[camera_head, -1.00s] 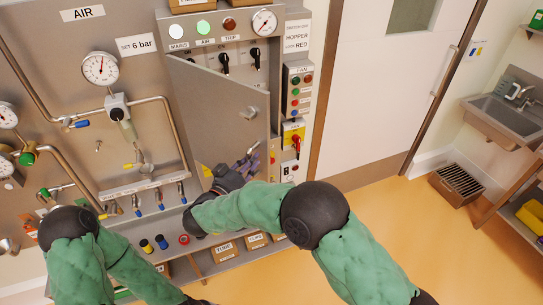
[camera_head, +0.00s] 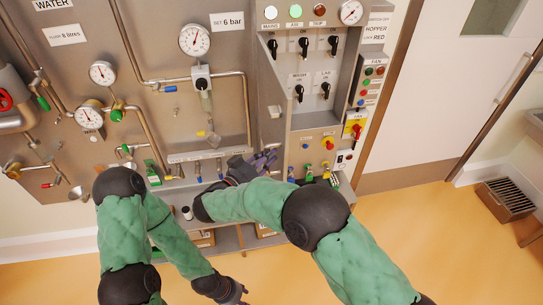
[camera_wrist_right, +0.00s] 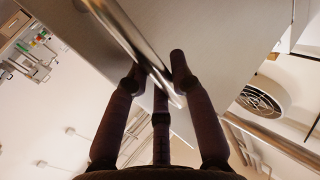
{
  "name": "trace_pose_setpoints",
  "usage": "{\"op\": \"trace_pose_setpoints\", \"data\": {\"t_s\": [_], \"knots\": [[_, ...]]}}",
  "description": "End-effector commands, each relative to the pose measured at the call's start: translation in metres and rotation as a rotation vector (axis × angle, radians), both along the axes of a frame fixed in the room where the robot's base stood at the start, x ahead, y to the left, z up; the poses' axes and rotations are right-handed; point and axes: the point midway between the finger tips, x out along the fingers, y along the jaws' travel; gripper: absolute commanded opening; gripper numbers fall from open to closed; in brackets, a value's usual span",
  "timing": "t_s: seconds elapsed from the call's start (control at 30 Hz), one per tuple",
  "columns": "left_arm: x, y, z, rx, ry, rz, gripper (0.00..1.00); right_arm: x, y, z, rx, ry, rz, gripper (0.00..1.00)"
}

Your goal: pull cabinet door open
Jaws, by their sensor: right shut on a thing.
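The grey cabinet door (camera_head: 268,88) is swung wide to the left and shows as a narrow, steeply angled panel in the head view. The cabinet interior (camera_head: 315,70) is exposed, with black rotary switches and a row of lamps. My right gripper (camera_head: 266,158) is at the lower part of the door. In the right wrist view its dark fingers (camera_wrist_right: 160,85) close around a shiny metal bar (camera_wrist_right: 135,40), which looks like the door handle, in front of the flat grey door panel (camera_wrist_right: 220,40). My left gripper (camera_head: 238,292) hangs low near the bottom edge, away from the door; its jaws are unclear.
A wall panel with pipes and gauges (camera_head: 194,40) lies left of the cabinet. A control strip with a red and yellow switch (camera_head: 355,126) is on its right. A shelf with cardboard boxes (camera_head: 203,239) is below.

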Motion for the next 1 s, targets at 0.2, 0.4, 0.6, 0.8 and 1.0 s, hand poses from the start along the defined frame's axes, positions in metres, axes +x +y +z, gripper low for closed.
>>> {"op": "trace_pose_setpoints", "data": {"t_s": [0.2,0.4,0.6,0.8,1.0], "knots": [[0.000,0.000,0.000,0.000,0.000,0.000,0.40,-0.001,0.000,-0.002,-0.002,0.005,-0.001,0.00],[0.000,0.000,0.000,0.000,0.000,0.000,0.40,-0.001,0.000,-0.002,-0.002,0.005,-0.001,0.40],[0.000,0.000,0.000,0.000,0.000,0.000,0.40,-0.001,0.000,-0.001,-0.002,0.003,0.000,0.49],[0.000,0.000,0.000,0.000,0.000,0.000,0.40,0.000,0.000,0.001,0.000,0.001,0.000,0.49],[0.000,0.000,0.000,0.000,0.000,0.000,0.40,0.000,0.000,0.026,0.003,-0.003,0.000,0.49]]}}
